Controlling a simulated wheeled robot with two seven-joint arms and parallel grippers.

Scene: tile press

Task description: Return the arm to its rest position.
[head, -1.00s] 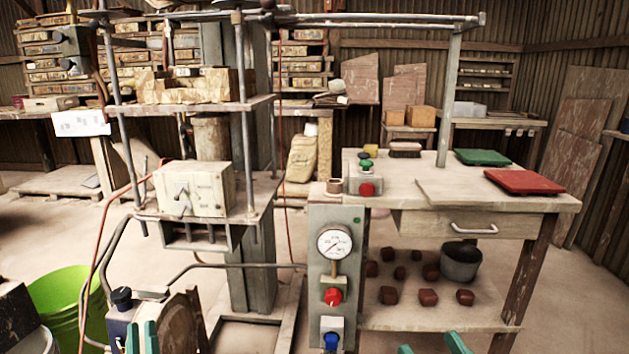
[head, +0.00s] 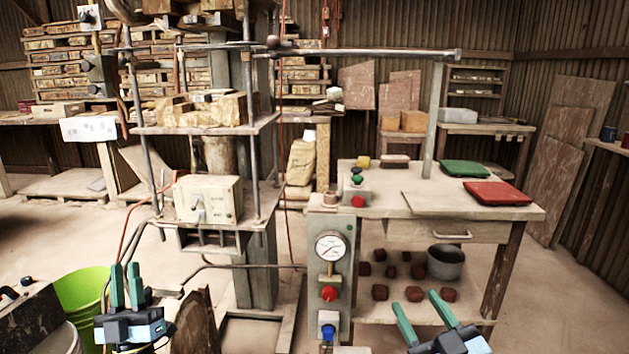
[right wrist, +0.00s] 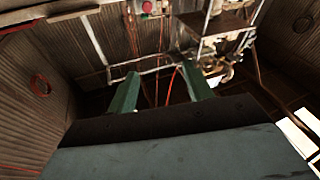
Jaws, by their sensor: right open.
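My left gripper (head: 126,267) is at the lower left of the head view, in front of the green bucket. Its two green fingers point up with a narrow gap, and nothing shows between them; how far they are open is unclear. My right gripper (head: 417,298) is at the lower right of the head view, in front of the workbench. Its green fingers stand apart and empty. They also show wide apart in the right wrist view (right wrist: 160,78). Most of both arms is out of frame.
The press (head: 259,190) with its control box (head: 208,200) stands centre left. The gauge panel (head: 329,270) adjoins the workbench (head: 375,203), which bears a green tile (head: 465,168) and a red tile (head: 498,193). A green bucket (head: 82,290) stands left.

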